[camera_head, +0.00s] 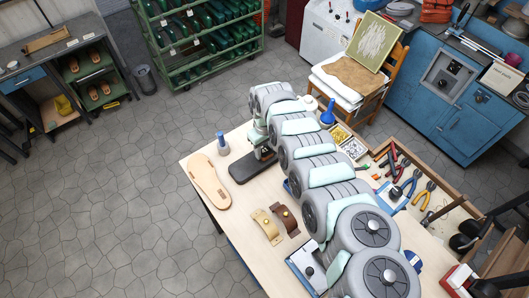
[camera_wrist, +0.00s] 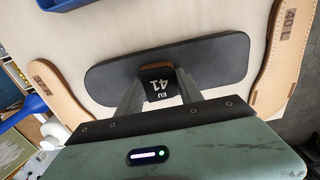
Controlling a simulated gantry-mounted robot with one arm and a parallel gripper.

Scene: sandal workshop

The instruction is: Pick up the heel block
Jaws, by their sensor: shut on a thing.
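The heel block (camera_wrist: 160,88) is a small dark block marked "EU 41" with a brown edge. It sits between the two fingers of my gripper (camera_wrist: 158,78), which is shut on it. Behind it in the wrist view lies a long black sole (camera_wrist: 220,62); I cannot tell whether the block touches it. In the head view my gripper (camera_head: 265,153) is over the right end of the black sole (camera_head: 246,169) on the workbench, and the heel block is hard to make out there.
A tan sole (camera_head: 209,182) lies left of the black one, near the workbench (camera_head: 226,228) edge. A blue-capped bottle (camera_head: 222,144) stands behind. Tan and brown straps (camera_head: 267,227) lie in front. Pliers (camera_head: 427,193) and bins (camera_head: 348,143) lie right, beyond my arm.

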